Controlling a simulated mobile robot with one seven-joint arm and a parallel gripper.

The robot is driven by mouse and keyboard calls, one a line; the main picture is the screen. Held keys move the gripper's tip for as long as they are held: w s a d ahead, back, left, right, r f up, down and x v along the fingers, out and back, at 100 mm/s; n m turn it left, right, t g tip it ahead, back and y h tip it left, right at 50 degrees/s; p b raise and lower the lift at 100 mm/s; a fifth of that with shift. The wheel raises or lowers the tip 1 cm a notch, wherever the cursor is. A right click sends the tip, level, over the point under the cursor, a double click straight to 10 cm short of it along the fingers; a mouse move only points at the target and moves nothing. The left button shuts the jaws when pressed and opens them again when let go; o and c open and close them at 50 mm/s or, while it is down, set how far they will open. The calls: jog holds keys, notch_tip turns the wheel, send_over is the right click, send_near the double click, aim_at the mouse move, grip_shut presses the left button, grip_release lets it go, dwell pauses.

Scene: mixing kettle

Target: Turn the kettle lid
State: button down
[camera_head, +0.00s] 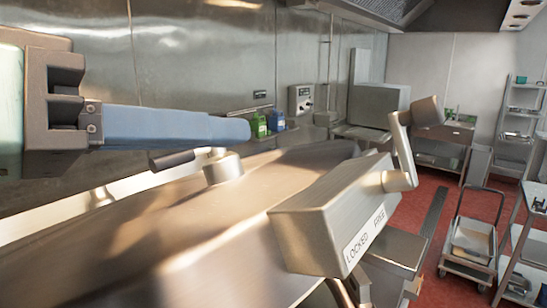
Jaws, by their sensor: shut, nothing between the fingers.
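The kettle (130,240) is a large brushed-metal vessel filling the lower left and middle. Its broad sloping metal top looks like the lid, but I cannot tell where the lid's edge lies. A small round metal fitting (222,168) stands on it, with a short dark grip (171,160) to its left. My gripper (240,130) comes in from the left with blue fingers pointing right. It appears shut and empty, in front of the fitting's upper part in the picture; I cannot tell whether they touch.
A metal housing (320,215) labelled LOCKED and FREE sits at the kettle's right, with a crank handle (427,112) rising from it. Green and blue bottles (277,121) stand by the steel back wall. A cart (470,240) stands on the red floor at right.

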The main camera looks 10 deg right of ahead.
jog(key=p, duration=0.4)
send_over(298, 200)
jog(key=w+a, duration=0.1)
jog(key=w, duration=0.1)
jog(key=shift+s+a+f, duration=0.1)
jog(key=shift+s+f, duration=0.15)
jog(key=shift+f, duration=0.45)
jog(key=f, duration=0.1)
jog(key=s+d+f, duration=0.1)
jog(key=shift+f, duration=0.3)
jog(key=shift+s+f+p, duration=0.15)
jog(key=shift+f+p, duration=0.3)
jog(key=shift+f, duration=0.1)
jog(key=shift+d+f, duration=0.1)
jog(key=shift+f, duration=0.15)
